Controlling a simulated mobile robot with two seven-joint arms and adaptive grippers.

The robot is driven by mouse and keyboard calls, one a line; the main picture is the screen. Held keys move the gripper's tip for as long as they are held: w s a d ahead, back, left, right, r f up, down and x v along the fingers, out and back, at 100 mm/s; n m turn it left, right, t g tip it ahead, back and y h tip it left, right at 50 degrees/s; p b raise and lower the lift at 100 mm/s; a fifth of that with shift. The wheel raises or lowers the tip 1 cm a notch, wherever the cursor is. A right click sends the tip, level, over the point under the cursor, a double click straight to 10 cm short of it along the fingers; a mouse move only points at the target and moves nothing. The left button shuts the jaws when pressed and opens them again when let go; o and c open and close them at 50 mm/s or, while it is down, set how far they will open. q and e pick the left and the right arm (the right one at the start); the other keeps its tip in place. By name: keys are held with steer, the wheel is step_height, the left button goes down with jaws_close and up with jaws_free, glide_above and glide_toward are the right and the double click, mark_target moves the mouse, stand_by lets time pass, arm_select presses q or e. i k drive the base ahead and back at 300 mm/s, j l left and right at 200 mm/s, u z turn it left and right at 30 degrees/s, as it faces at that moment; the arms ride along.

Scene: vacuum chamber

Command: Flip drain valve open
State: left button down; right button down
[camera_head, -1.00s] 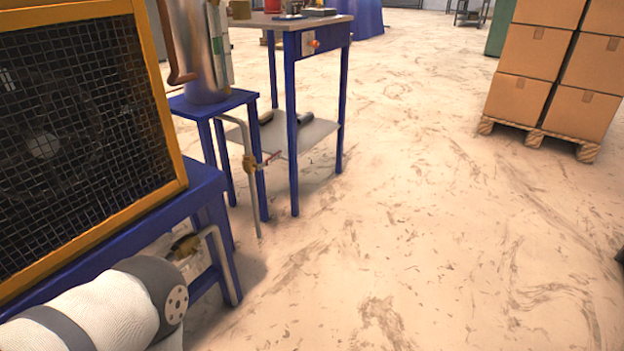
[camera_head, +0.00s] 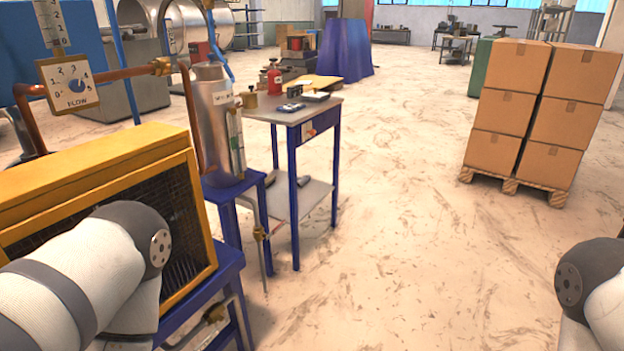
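A brass drain valve (camera_head: 260,233) sits on a thin pipe below a metal cylinder (camera_head: 213,115) on a blue stand (camera_head: 225,188). The pipe goes on down from the valve toward the floor. The valve is small here and I cannot tell the position of its handle. Parts of my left arm show at the lower left and part of my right arm at the lower right edge. Neither gripper is in the picture, so neither is seen near the valve.
A yellow-framed cooler (camera_head: 105,190) stands on a blue frame at left, near my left arm. A blue-legged table (camera_head: 292,113) stands just behind the valve. Boxes (camera_head: 530,110) are stacked on a pallet at right. The floor (camera_head: 400,230) between is clear.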

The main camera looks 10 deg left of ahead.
mark_target(281, 225)
steer(key=i+j+u, duration=0.1)
steer(key=j, duration=0.35)
steer(key=i+j+u, duration=0.15)
steer(key=i+j, duration=0.2)
steer(key=i+l+u, duration=0.15)
steer(key=i+l, duration=0.15)
steer(key=i+l+u, duration=0.1)
steer(key=i+l, duration=0.15)
steer(key=l, duration=0.3)
steer(key=i+l+u, duration=0.15)
steer(key=l, duration=0.3)
steer(key=i+l+u, duration=0.15)
steer(key=i+l, duration=0.2)
steer(key=i+l+u, duration=0.15)
steer(key=i+l, duration=0.2)
steer(key=i+l+u, duration=0.15)
steer(key=i+l, duration=0.2)
steer(key=l, duration=0.2)
